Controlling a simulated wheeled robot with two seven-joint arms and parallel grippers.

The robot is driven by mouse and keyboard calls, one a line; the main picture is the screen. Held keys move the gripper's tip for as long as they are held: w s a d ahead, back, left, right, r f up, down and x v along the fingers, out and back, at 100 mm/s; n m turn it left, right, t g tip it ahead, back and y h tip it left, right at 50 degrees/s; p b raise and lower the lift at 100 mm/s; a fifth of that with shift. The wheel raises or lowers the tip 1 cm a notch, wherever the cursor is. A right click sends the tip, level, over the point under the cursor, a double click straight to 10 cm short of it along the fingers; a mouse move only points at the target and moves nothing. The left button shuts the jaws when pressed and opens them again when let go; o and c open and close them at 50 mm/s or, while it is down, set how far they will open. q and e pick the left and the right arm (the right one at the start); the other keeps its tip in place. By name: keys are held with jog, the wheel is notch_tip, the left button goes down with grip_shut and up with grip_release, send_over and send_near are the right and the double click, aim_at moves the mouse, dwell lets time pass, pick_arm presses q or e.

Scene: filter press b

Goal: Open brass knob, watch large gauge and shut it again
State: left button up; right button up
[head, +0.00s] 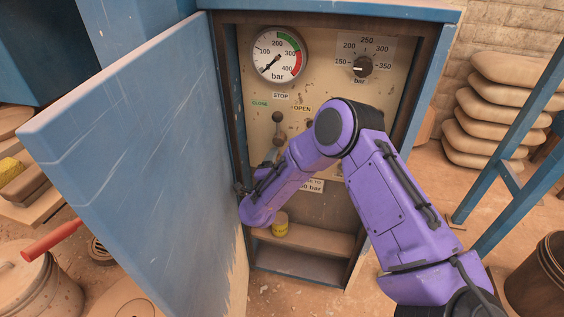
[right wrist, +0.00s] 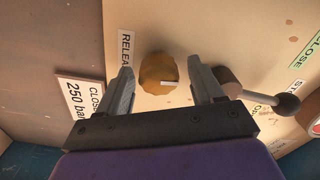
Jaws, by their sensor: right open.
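The large gauge (head: 280,54) is at the upper left of the panel in the head view. Its needle points to the lower left, below the 100 mark. In the head view my purple right arm hides the knob. My left gripper is not in view.
A lever with a dark ball (head: 278,117) sits close above the knob area and near a finger in the wrist view (right wrist: 288,104). A pressure dial (head: 362,67) is at upper right. The blue cabinet door (head: 140,150) stands open at left. A yellow tin (head: 281,229) stands below.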

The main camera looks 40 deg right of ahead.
jog(key=n+p, duration=0.1)
jog(key=n, duration=0.2)
jog(key=shift+r+n, duration=0.15)
jog(key=shift+n, duration=0.25)
jog(key=n, duration=0.3)
jog(key=shift+n, duration=0.3)
jog(key=n, duration=0.6)
jog(key=shift+n, duration=0.3)
jog(key=s+a+n, duration=0.1)
jog(key=s+a, duration=0.6)
jog(key=a, duration=0.2)
jog(key=s+f+n+g+y+p, duration=0.3)
jog(key=s+f+y, duration=0.6)
jog(key=s+f, duration=0.7)
jog(key=s+g+p, duration=0.1)
jog(key=s, duration=0.3)
jog(key=shift+s+d+f+g+p, duration=0.15)
jog(key=shift+d+f+g+p, duration=0.15)
jog(key=shift+d, duration=0.1)
